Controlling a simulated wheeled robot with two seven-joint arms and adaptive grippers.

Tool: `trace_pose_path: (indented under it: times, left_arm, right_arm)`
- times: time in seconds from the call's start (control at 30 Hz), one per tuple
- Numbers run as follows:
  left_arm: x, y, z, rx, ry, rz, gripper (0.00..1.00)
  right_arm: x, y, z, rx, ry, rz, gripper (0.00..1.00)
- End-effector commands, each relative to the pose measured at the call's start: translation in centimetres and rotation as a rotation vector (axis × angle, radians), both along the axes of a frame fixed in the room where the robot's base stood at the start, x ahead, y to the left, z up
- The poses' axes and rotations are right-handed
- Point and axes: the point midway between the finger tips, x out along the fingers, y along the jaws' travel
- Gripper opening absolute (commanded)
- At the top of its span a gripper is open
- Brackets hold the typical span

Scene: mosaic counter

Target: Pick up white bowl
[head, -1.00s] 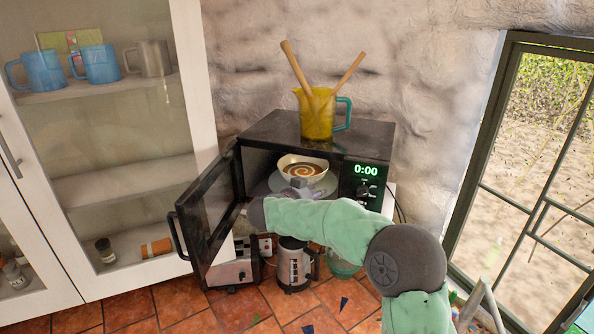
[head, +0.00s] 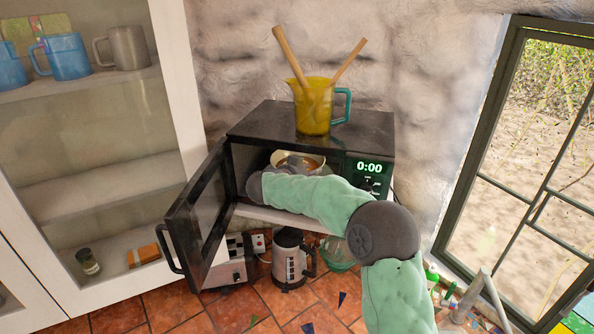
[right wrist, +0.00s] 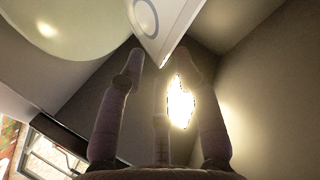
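The white bowl (head: 312,158), with brown and cream contents, sits inside the open microwave (head: 350,128). My right arm reaches into the microwave from the front and hides the lower part of the bowl. My right gripper is mostly hidden behind its own wrist in the head view. In the right wrist view, its fingers (right wrist: 160,60) are spread apart with nothing clearly held between them. A pale rounded surface, apparently the bowl (right wrist: 62,25), is at the upper left, beside the fingers. A white, wedge-shaped surface shows near the fingertips. My left gripper is not in view.
The microwave door (head: 200,215) stands open to the left. A yellow jug (head: 313,112) with wooden utensils stands on top. Below are a toaster (head: 232,268) and a metal kettle (head: 290,260). A glass-fronted cabinet is at left, a window at right.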

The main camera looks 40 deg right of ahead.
Motion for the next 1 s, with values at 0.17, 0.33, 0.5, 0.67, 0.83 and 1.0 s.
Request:
trace_pose_path:
  times: [0.17,0.33,0.5,0.67,0.83,1.0]
  left_arm:
    - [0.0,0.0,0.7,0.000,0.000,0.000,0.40]
    - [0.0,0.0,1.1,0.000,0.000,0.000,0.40]
    - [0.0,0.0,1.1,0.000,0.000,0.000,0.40]
    - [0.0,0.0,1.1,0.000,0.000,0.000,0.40]
    - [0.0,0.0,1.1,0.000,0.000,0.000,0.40]
    - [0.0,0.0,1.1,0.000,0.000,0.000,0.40]
  right_arm:
    - [0.9,-1.8,-0.7,-0.001,0.001,-0.003,0.33]
    - [1.7,-3.8,-1.4,0.000,-0.001,-0.004,0.33]
    - [2.0,-4.1,-1.7,-0.001,-0.001,-0.001,0.33]
    - [2.0,-4.1,-1.7,-0.001,-0.001,-0.001,0.16]
    - [1.9,-4.1,-1.6,-0.001,-0.001,-0.001,0.00]
    - [1.9,-4.2,-1.3,-0.003,-0.008,-0.002,0.00]
